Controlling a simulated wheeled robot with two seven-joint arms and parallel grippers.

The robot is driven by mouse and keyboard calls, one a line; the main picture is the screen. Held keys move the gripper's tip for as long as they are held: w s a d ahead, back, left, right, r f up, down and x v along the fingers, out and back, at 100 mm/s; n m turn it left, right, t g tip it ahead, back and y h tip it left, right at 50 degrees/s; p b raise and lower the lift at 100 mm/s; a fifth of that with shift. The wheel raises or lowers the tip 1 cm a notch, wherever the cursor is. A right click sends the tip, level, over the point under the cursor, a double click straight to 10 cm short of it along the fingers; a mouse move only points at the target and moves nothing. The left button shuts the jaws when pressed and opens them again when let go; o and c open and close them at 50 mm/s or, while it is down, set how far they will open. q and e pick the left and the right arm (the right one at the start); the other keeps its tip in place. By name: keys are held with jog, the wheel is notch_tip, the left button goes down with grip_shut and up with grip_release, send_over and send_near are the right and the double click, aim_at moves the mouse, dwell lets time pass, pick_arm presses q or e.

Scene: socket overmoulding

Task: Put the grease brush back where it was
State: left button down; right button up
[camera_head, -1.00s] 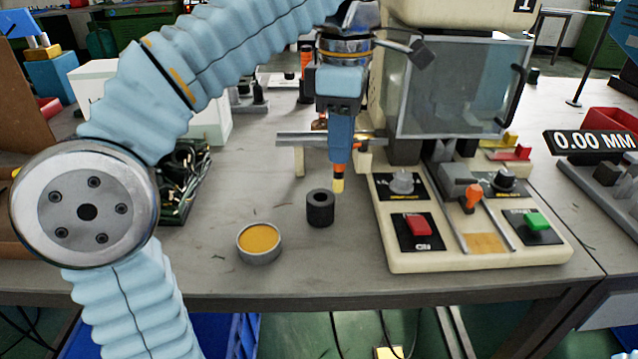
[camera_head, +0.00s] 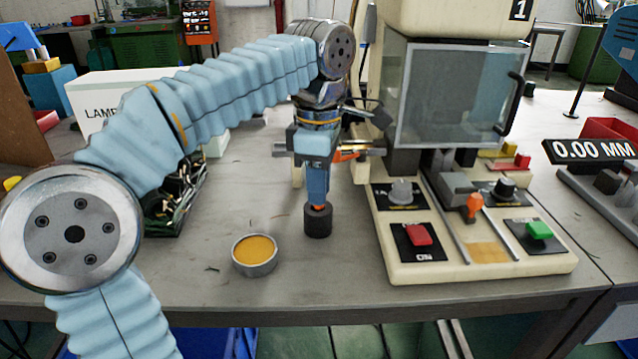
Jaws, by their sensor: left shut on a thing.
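The grease brush (camera_head: 318,207) is upright in my left gripper (camera_head: 317,196), which points straight down and is shut on it. Only a little of the brush's orange lower part shows below the fingers. Its yellow tip is hidden, down inside the black cylindrical holder (camera_head: 318,222) or behind its rim. The holder stands upright on the grey bench, directly under the gripper. A round tin of orange-yellow grease (camera_head: 255,255) stands to the left of the holder and nearer the front edge. My right gripper is not in view.
A cream machine (camera_head: 475,262) with a clear guard, a red and a green button stands close to the right of the holder. A metal bar (camera_head: 281,149) is behind my gripper. The bench front is clear.

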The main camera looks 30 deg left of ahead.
pick_arm(q)
jog(key=shift+f, duration=0.1)
jog(key=shift+f, duration=0.25)
jog(key=c, duration=1.1)
grip_release()
notch_tip(320, 180, up, 13)
jog(key=p, duration=0.4)
jog(key=shift+f, duration=0.1)
